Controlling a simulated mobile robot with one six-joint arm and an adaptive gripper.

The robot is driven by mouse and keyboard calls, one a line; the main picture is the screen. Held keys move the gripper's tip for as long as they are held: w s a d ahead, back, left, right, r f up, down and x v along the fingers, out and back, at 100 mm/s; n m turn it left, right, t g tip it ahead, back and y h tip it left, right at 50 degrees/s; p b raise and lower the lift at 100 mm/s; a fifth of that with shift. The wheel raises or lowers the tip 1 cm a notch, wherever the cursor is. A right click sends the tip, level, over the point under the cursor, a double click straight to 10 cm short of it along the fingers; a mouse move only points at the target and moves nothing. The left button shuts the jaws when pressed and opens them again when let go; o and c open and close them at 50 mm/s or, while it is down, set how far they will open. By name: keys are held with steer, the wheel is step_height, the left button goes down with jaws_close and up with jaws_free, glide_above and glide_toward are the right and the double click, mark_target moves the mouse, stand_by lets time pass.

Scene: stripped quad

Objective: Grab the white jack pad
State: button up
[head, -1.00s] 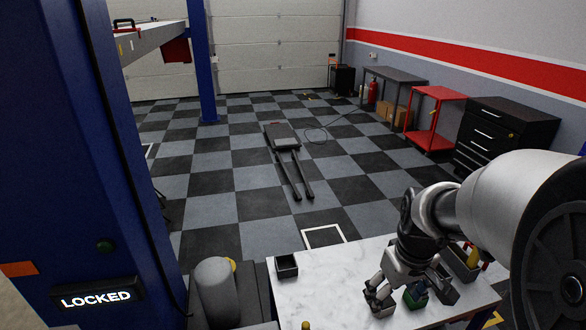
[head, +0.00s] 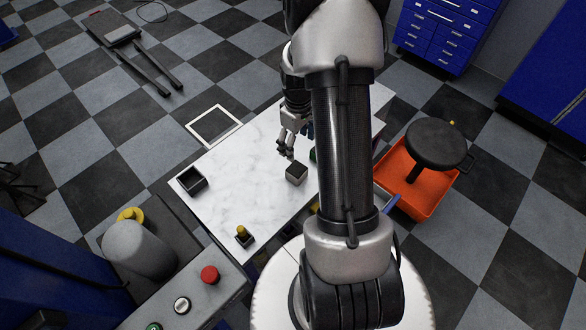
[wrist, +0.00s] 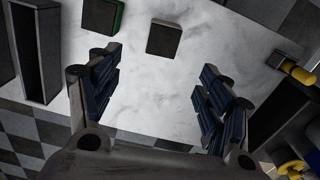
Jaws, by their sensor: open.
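A small block with a dark top and pale grey sides, which looks like the white jack pad (head: 296,174), stands on the white marbled table (head: 235,165). In the wrist view this pad (wrist: 163,39) lies ahead of the fingers, near the top middle, apart from them. My gripper (head: 286,150) is just behind and left of the pad in the head view. Its two fingers (wrist: 160,66) are spread wide in the wrist view, with only bare tabletop between them.
A green-sided block (wrist: 101,16) stands left of the pad, beside a long dark bin (wrist: 34,50). An orange tray (head: 412,185) and black stool (head: 438,143) are beyond the right edge.

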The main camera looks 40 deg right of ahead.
mark_target(297, 168)
step_height(297, 168, down, 9)
steer(key=shift+s+r+b, duration=0.1)
steer(key=shift+b, duration=0.45)
steer(key=shift+s+a+f+b, duration=0.15)
steer(key=shift+f+b, duration=0.1)
steer(key=shift+f, duration=1.1)
steer(key=shift+a+f+b, duration=0.1)
steer(key=shift+f+b, duration=0.1)
steer(key=shift+f, duration=1.1)
steer(key=shift+c, duration=0.2)
steer(key=c, duration=1.3)
